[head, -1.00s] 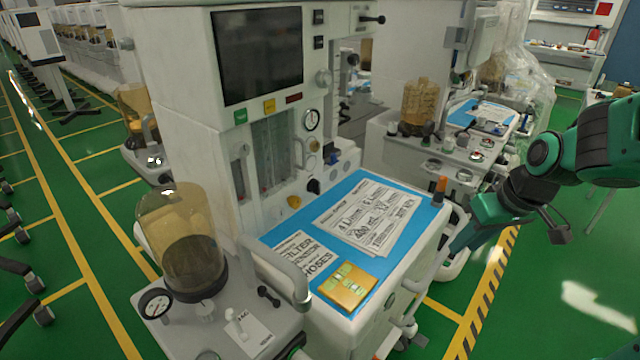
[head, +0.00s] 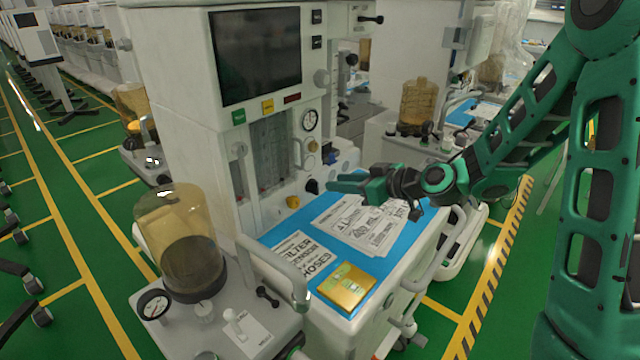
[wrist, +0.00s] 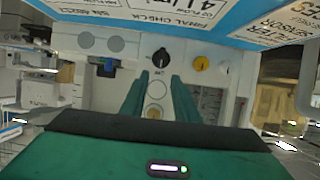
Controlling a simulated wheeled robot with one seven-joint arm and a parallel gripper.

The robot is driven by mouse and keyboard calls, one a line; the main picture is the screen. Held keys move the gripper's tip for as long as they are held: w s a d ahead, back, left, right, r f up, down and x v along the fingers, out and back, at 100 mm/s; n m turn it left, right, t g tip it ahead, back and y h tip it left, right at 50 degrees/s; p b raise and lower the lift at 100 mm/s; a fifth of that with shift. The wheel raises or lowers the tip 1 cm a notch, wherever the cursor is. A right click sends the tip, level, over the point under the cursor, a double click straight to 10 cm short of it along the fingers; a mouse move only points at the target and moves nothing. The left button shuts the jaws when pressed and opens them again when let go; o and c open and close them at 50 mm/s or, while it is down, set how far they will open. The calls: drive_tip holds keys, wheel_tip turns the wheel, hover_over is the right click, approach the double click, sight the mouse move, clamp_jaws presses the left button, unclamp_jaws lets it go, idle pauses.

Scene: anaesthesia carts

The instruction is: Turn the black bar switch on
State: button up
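The black bar switch (head: 312,186) is a small dark knob low on the white cart's front panel, just above the blue work surface. In the wrist view the black bar switch (wrist: 160,57) shows as a round knob with a bar handle, beyond the fingertips and nearly centred between them. The small lettering beside it is too blurred to read. My gripper (head: 336,182) is just right of the switch in the head view, its fingers pointing at the panel. In the wrist view my gripper (wrist: 157,80) has two green fingers apart with nothing between them. A gap to the switch shows.
A yellow knob (head: 292,202) sits left of the switch, and a blue fitting (wrist: 103,68) is on its other side. The blue work surface (head: 285,232) with printed sheets (head: 365,222) and a gold box (head: 346,287) lies below my gripper. A white rail (head: 432,262) borders the cart.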

sight(317, 182)
drive_tip(key=x, duration=0.8)
drive_tip(key=shift+s, duration=0.1)
clamp_jaws()
